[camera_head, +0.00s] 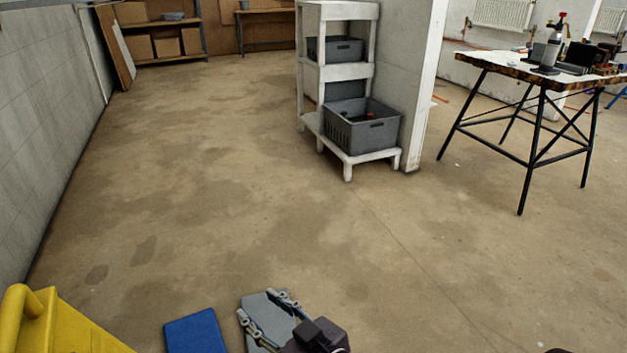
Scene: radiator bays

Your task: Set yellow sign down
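The yellow sign (50,325) shows at the lower left corner, cut off by the frame's edges. Its upper part has a rounded handle-like loop, and its lower part is out of view. I cannot tell whether it touches the floor. My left gripper does not show, so any hold on the sign is hidden. My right gripper (256,305) is at the bottom centre, well to the right of the sign. Its two fingers are spread apart over a flat grey surface, with nothing visibly clamped between them.
A blue flat pad (195,333) lies between the sign and my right gripper. The concrete floor (220,190) ahead is clear. A white shelf (362,157) with grey crates (362,128) stands by a wall end. A workbench (535,68) with tools is right; a grey wall runs left.

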